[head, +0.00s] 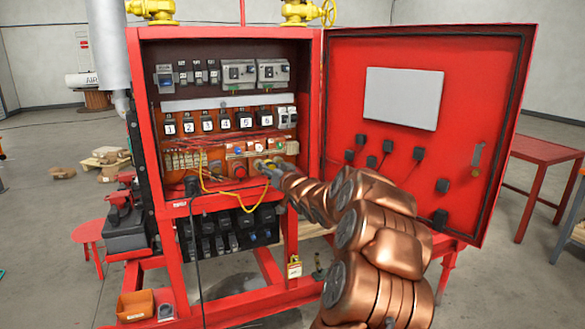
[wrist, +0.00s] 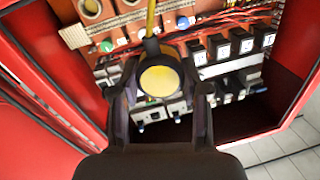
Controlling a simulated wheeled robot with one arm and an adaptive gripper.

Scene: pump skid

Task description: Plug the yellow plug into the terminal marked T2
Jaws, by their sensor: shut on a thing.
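The yellow plug shows in the wrist view as a round yellow face (wrist: 160,80) between the two fingers of my gripper (wrist: 159,92). The gripper is shut on it. Its yellow cable (wrist: 150,20) runs up from the plug in that view. In the head view my gripper (head: 266,166) is at the right of the open red cabinet's lower row, and the yellow cable (head: 222,194) hangs in a loop to the left of it. The plug's front end is hidden. No T2 mark is readable in either view, so I cannot tell which terminal it is.
Numbered breakers (head: 207,122) and red wires are above the gripper in the cabinet. The open red door (head: 410,200) stands right of my arm. Black plugs hang below the cabinet.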

